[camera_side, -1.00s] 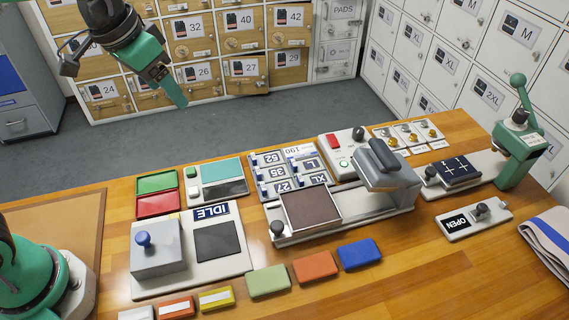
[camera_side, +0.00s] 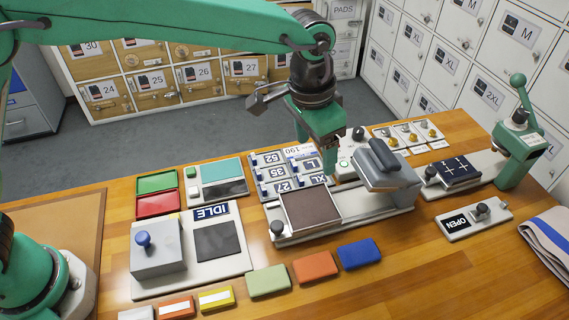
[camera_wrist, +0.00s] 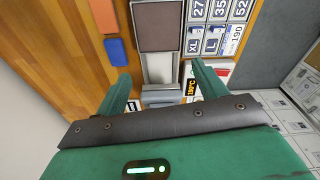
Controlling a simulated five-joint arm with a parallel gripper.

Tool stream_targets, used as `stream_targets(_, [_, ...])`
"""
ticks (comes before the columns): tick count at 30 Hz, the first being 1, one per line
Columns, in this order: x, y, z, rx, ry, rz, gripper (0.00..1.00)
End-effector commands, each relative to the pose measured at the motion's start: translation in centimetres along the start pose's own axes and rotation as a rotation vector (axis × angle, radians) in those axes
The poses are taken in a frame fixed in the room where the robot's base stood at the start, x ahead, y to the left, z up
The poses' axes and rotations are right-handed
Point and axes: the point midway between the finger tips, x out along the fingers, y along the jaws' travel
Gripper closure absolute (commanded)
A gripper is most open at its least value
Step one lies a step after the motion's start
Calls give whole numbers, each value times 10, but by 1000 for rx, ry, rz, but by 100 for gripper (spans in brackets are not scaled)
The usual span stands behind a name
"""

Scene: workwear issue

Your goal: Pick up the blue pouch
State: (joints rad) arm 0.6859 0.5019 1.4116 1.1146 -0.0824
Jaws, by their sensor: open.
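The blue pouch (camera_side: 359,253) lies flat on the wooden table near its front edge, at the right end of a row with an orange pouch (camera_side: 315,267) and a green pouch (camera_side: 268,281). In the wrist view the blue pouch (camera_wrist: 118,52) is at upper left, below the orange one (camera_wrist: 103,15). My gripper (camera_side: 329,170) is above the table, behind the heat press and over the number-plate panel, apart from the pouch. In the wrist view its two fingers (camera_wrist: 163,80) are spread with nothing held between them.
The press (camera_side: 388,175) with its brown plate (camera_side: 311,208) stands between my gripper and the pouches. A green lever tool (camera_side: 518,150) stands at right, with an OPEN switch plate (camera_side: 474,217) before it. The IDLE station (camera_side: 190,245) is at left. Bare wood lies right of the blue pouch.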

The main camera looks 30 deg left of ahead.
Motion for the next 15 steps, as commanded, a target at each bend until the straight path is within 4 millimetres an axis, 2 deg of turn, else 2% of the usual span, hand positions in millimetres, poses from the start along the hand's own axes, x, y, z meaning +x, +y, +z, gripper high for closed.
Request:
stream_targets(1, [13,14,-6,22,-14,1,29])
stream_targets(9, [70,79,-25,115,-74,3,29])
stream_targets(15, [101,114,-28,164,-104,2,29])
